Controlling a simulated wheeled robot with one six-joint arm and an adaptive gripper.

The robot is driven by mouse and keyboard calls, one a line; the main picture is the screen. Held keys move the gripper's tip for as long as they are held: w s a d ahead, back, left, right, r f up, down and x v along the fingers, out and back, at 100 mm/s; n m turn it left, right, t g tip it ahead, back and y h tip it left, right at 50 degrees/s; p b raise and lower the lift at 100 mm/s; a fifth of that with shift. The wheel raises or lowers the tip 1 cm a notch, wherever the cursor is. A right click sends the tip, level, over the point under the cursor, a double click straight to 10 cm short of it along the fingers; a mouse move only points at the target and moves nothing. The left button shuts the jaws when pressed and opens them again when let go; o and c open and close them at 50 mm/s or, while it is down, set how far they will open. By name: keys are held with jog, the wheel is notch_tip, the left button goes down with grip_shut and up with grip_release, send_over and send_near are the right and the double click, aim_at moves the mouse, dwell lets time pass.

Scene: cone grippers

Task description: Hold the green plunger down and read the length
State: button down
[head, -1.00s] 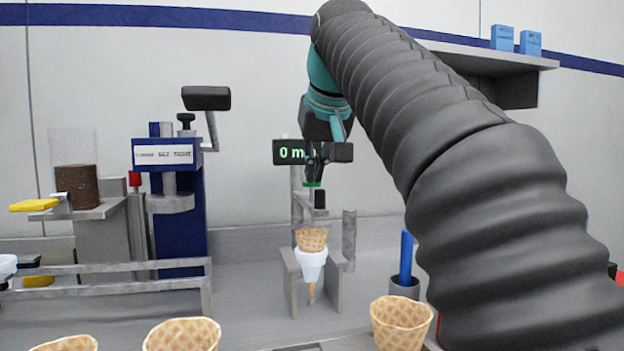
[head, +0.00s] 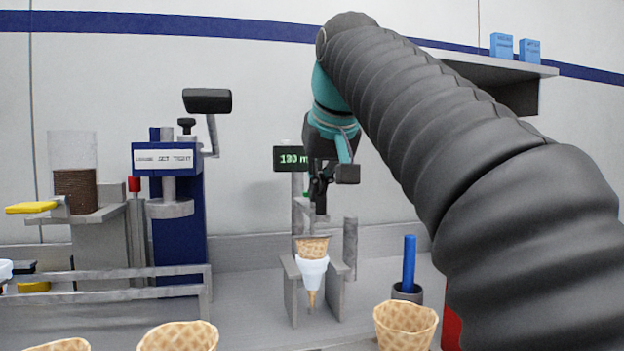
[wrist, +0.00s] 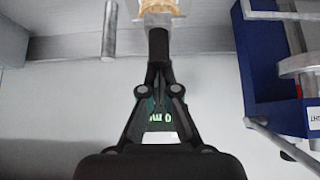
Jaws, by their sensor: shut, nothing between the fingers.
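My gripper (head: 319,190) is shut and points down at the top of the plunger in the head view; it also shows in the wrist view (wrist: 157,70). Only a sliver of the green plunger (head: 306,194) shows beside the fingers, so contact is not clear. The cone stands upright in a white holder (head: 312,272). The display (head: 288,159) behind shows green digits like "180 m", its right end hidden by my gripper. The wrist view shows part of it, "0 m" (wrist: 158,117).
A blue press (head: 180,220) labelled "SET TIGHT" stands at left. Several waffle cones (head: 405,322) stand at the front. A blue stick in a dark cup (head: 408,290) is right of the stand. A wall shelf (head: 480,62) is at upper right.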

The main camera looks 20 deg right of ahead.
jog(key=shift+s+f, duration=0.1)
jog(key=shift+s, duration=0.3)
jog(key=shift+r, duration=0.2)
jog(key=v, duration=0.7)
jog(key=shift+r, duration=0.35)
jog(key=shift+w, duration=0.1)
dwell(0.3)
